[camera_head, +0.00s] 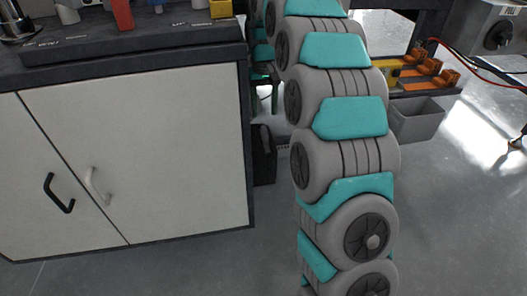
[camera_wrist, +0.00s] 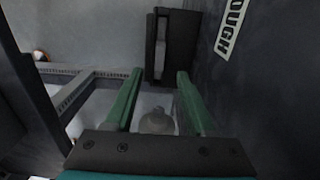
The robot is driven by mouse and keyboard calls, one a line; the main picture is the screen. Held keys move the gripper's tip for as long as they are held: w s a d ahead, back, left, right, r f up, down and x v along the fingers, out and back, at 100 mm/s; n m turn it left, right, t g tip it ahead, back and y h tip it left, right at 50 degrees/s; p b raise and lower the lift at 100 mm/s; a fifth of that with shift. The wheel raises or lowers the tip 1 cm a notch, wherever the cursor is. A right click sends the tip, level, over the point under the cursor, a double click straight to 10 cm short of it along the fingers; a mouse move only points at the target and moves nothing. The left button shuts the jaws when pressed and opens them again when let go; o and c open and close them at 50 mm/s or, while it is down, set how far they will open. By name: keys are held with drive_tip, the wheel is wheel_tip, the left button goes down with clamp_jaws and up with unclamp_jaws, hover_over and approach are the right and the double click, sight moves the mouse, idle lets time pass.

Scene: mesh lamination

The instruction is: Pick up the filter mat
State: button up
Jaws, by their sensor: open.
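I cannot make out a filter mat in either view. My gripper (camera_wrist: 160,75) shows in the wrist view with its two green fingers apart and nothing clearly held between them. A dark upright box-like piece with a grey inner face (camera_wrist: 161,50) stands beyond the fingertips. A rounded grey object (camera_wrist: 157,122) shows lower down between the fingers; its depth is unclear. In the head view my arm runs up the middle and its gripper end is out of sight.
A white cabinet (camera_head: 150,150) with a dark worktop (camera_head: 130,58) stands at left, holding red and yellow items. A grey bin (camera_head: 416,120) and orange parts (camera_head: 430,68) are at right. The wrist view shows a metal frame (camera_wrist: 75,90) and a label reading "OUGH" (camera_wrist: 231,27).

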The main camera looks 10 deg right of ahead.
sight(264, 130)
wheel_tip(264, 130, down, 7)
drive_tip(key=shift+f, duration=0.2)
idle(0.3)
drive_tip(key=shift+c, duration=0.2)
clamp_jaws()
idle(1.1)
